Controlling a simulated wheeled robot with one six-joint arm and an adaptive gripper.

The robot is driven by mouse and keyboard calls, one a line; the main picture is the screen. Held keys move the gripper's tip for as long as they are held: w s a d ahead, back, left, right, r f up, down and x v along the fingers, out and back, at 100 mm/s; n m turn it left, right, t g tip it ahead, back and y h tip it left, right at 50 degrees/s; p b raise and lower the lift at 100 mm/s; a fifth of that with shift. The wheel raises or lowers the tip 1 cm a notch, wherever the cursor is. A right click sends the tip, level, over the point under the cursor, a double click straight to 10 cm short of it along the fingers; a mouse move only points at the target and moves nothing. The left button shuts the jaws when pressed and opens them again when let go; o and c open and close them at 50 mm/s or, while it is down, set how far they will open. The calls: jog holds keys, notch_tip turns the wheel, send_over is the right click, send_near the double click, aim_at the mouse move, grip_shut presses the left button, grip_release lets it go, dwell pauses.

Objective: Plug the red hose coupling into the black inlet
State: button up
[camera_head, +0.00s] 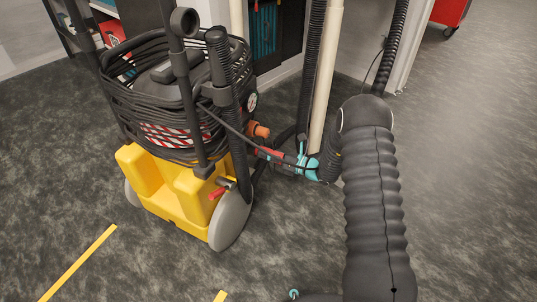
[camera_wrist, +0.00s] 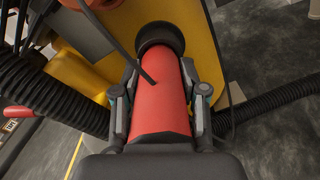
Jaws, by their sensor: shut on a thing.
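My gripper (camera_head: 291,158) is shut on the red hose coupling (camera_head: 268,153) at the right side of the yellow machine. In the wrist view, my gripper's two fingers (camera_wrist: 160,88) clasp the sides of the red coupling (camera_wrist: 160,105). Its far end meets the black inlet (camera_wrist: 160,37), a dark ring in front of the yellow body. The two look in line and touching or nearly so. I cannot tell how deep the coupling sits. In the head view the inlet is hidden behind black tubing.
The yellow machine (camera_head: 165,195) has grey wheels, coiled black cable (camera_head: 150,100) and upright black tubes. An orange fitting (camera_head: 260,131) is just above the coupling. A cream pole (camera_head: 326,80) stands beside my arm. Ribbed black hoses (camera_wrist: 45,90) flank the fingers. The floor at right is clear.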

jog(key=shift+a, duration=0.1)
jog(key=o, duration=1.4)
jog(key=shift+c, duration=0.2)
jog(key=v, duration=1.2)
